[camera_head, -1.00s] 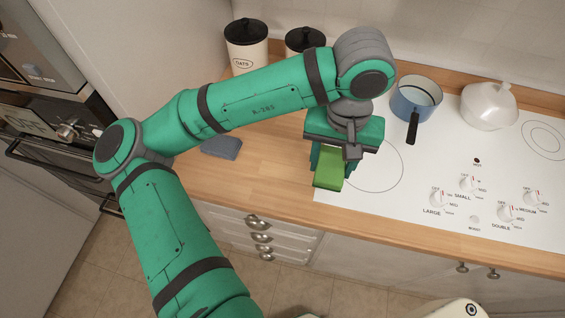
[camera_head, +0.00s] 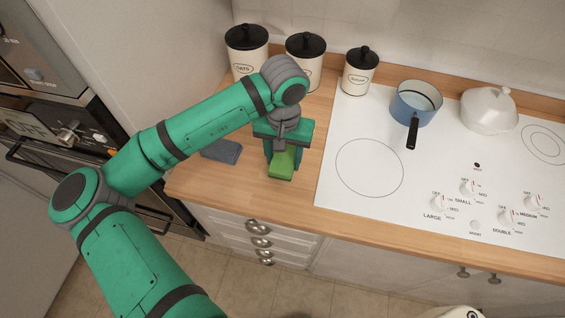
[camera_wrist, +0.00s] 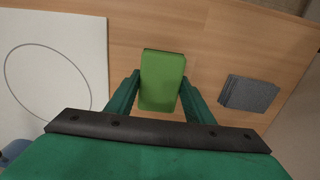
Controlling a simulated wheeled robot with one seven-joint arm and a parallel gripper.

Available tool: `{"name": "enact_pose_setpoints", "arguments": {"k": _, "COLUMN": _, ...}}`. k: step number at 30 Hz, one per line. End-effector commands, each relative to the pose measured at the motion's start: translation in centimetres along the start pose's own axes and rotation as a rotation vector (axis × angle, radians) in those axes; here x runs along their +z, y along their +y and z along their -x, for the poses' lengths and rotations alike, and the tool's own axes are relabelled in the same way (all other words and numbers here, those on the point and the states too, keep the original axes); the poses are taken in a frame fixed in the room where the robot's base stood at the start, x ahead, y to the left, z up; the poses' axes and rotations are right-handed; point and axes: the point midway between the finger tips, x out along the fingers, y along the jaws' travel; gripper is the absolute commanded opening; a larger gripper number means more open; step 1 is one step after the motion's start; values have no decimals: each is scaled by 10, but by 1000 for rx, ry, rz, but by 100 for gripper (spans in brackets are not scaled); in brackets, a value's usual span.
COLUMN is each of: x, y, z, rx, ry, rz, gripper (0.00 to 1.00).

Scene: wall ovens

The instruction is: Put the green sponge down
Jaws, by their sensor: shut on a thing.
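The green sponge (camera_head: 283,163) is between the two fingers of my gripper (camera_head: 281,155), which is shut on it. In the wrist view the sponge (camera_wrist: 162,80) sticks out past the fingers of my gripper (camera_wrist: 160,92), over the wooden counter. The sponge is over the bare wood left of the white cooktop in the head view. I cannot tell whether its underside touches the counter.
A grey-blue block (camera_head: 222,151) lies on the wooden counter (camera_head: 240,190), left of the sponge. Several lidded canisters (camera_head: 305,60) stand behind. The white cooktop (camera_head: 369,168) is to the right, with a blue saucepan (camera_head: 416,103) and a white lidded pot (camera_head: 489,109).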

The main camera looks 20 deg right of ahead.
Motion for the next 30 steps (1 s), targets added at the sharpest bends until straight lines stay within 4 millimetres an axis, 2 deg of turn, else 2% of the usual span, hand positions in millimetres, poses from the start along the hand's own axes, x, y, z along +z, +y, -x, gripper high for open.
{"name": "enact_pose_setpoints", "arguments": {"k": 7, "x": -1, "y": -3, "z": -32, "rx": 0, "ry": -1, "rz": 0, "gripper": 23}}
{"name": "enact_pose_setpoints", "arguments": {"k": 19, "x": -1, "y": -2, "z": -37, "rx": 1, "ry": 0, "rz": 1, "gripper": 23}}
{"name": "enact_pose_setpoints", "arguments": {"k": 20, "x": -1, "y": -3, "z": -37, "rx": 1, "ry": 0, "rz": 1, "gripper": 52}}
{"name": "enact_pose_setpoints", "arguments": {"k": 21, "x": -1, "y": -3, "z": -37, "rx": 0, "ry": 0, "rz": 1, "gripper": 62}}
{"name": "enact_pose_setpoints", "arguments": {"k": 22, "x": -1, "y": -3, "z": -37, "rx": 0, "ry": 0, "rz": 1, "gripper": 66}}
{"name": "enact_pose_setpoints", "arguments": {"k": 30, "x": -1, "y": -3, "z": -36, "rx": 0, "ry": 0, "rz": 1, "gripper": 66}}
